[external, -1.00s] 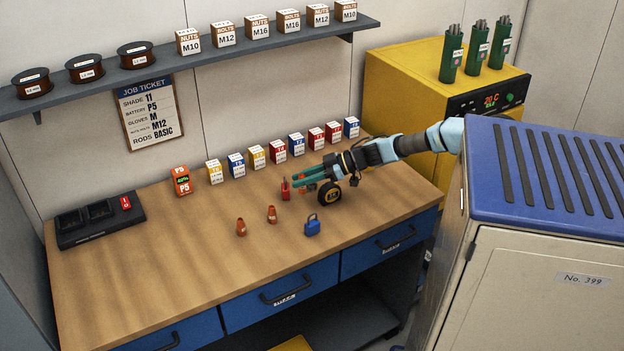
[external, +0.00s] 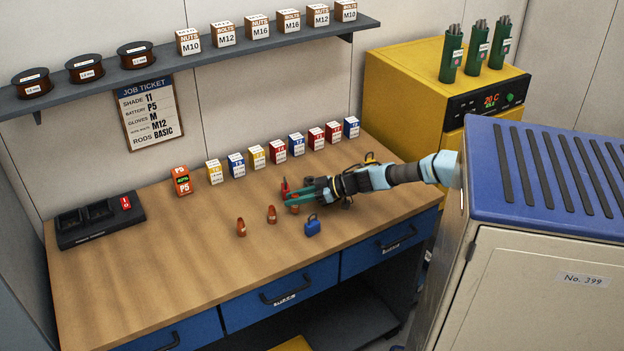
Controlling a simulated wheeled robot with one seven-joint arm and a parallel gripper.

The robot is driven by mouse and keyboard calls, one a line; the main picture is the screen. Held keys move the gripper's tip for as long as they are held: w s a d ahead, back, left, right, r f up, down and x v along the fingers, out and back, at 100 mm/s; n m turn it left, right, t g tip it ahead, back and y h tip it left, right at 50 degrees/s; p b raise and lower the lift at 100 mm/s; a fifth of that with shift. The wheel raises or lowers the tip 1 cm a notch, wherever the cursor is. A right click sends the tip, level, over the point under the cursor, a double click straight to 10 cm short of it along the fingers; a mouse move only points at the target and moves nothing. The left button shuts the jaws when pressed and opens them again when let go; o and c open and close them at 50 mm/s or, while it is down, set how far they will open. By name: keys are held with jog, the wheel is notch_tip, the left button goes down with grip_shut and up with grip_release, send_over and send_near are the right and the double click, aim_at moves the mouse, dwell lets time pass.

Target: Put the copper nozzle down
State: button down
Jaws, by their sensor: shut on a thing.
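My gripper (external: 293,197), with green fingers, is over the right part of the wooden bench. It is shut on a copper nozzle (external: 295,209), which is partly hidden by the fingers. I cannot tell whether the held nozzle touches the bench. Two similar copper-coloured nozzles stand to the left of the gripper, a nearer one (external: 241,227) and one closer to my fingers (external: 272,214).
A blue padlock (external: 312,227) lies just in front of the gripper. A red padlock (external: 285,187) is close behind the fingers. Several small boxes and an orange battery (external: 181,181) line the back. The bench (external: 150,265) is clear at front left.

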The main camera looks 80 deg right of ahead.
jog(key=shift+f, duration=0.4)
jog(key=shift+f, duration=0.2)
jog(key=c, duration=0.7)
grip_release()
jog(key=shift+r, duration=0.1)
jog(key=shift+r, duration=0.2)
jog(key=p+v, duration=0.3)
jog(key=v, duration=0.9)
jog(key=shift+p, duration=0.3)
